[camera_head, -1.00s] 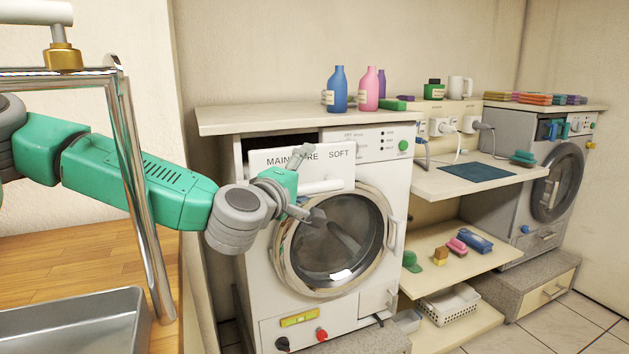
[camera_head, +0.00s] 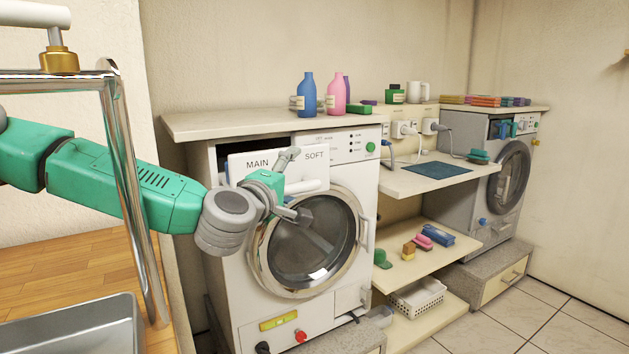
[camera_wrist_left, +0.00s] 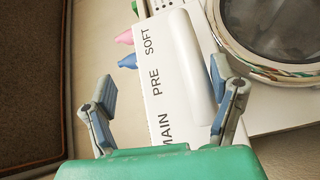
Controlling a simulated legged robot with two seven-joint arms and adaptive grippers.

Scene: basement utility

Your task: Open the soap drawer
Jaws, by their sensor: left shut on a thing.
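The soap drawer (camera_head: 240,167) is a white front marked MAIN, PRE and SOFT at the upper left of the near washing machine (camera_head: 350,190). It stands out from the machine, with a dark opening behind its upper edge. Its white handle bar (camera_head: 308,186) runs along the lower front. My left gripper (camera_head: 295,184) is shut on the drawer, one finger at the top edge and one below the handle. In the left wrist view the fingers lie either side of the drawer front (camera_wrist_left: 158,75) and handle (camera_wrist_left: 193,65). Exact finger contact is hard to see. My right gripper is out of view.
A round glass door (camera_head: 312,245) lies just below the drawer. A worktop (camera_head: 240,124) with bottles (camera_head: 307,95) overhangs the machine. A metal rail (camera_head: 135,200) and a sink (camera_head: 75,325) are at the left. Shelves and a second washer (camera_head: 505,175) are at the right.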

